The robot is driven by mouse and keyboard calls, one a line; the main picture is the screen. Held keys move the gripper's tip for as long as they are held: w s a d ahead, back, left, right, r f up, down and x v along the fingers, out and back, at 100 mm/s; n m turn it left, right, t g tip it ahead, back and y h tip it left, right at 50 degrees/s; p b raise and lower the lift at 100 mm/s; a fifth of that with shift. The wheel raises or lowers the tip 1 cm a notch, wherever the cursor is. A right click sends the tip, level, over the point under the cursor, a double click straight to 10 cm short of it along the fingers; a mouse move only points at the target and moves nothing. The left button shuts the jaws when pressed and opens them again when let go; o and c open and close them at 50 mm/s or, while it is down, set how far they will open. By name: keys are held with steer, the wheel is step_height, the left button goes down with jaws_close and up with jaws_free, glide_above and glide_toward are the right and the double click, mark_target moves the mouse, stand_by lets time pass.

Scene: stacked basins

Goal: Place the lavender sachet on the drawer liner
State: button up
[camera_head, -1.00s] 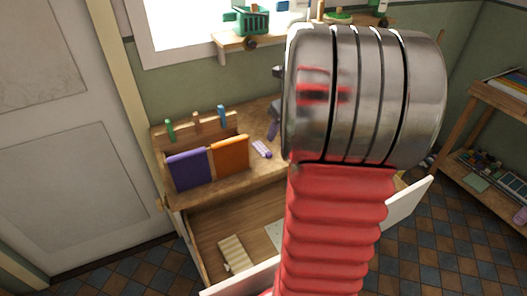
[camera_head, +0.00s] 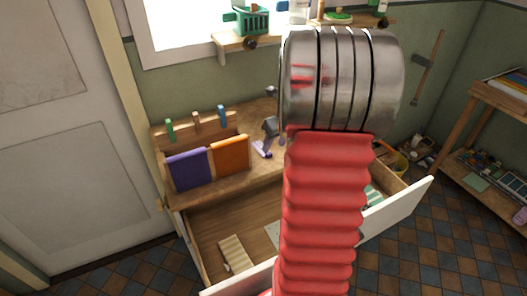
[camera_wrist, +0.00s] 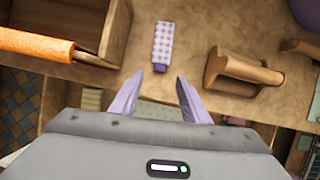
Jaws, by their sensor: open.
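The lavender sachet, a small purple-and-white checked packet with a darker purple end (camera_wrist: 163,42), lies on the wooden worktop in the wrist view. My gripper (camera_wrist: 160,77) is open and empty, its two pale purple fingers pointing toward the sachet's near end, with a gap in the picture. In the head view my gripper (camera_head: 266,141) is over the worktop, and the sachet there is hard to tell from the fingers. The drawer liner, a pale dotted sheet (camera_head: 272,234), lies in the open drawer, partly hidden by my arm; it also shows between and behind my fingers (camera_wrist: 159,111).
The open drawer (camera_head: 205,222) also holds a cream striped cloth (camera_head: 236,253) and a green striped item (camera_head: 373,197). Purple (camera_head: 188,169) and orange (camera_head: 230,156) cloths hang on a wooden box at the left. A wooden block-shaped object (camera_wrist: 240,72) stands right of the sachet.

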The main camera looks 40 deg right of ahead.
mark_target(270, 155)
steer(key=shift+w+f, duration=0.15)
steer(key=shift+f, duration=0.25)
steer(key=shift+x, duration=2.6)
steer(key=shift+c, duration=0.4)
jaws_close()
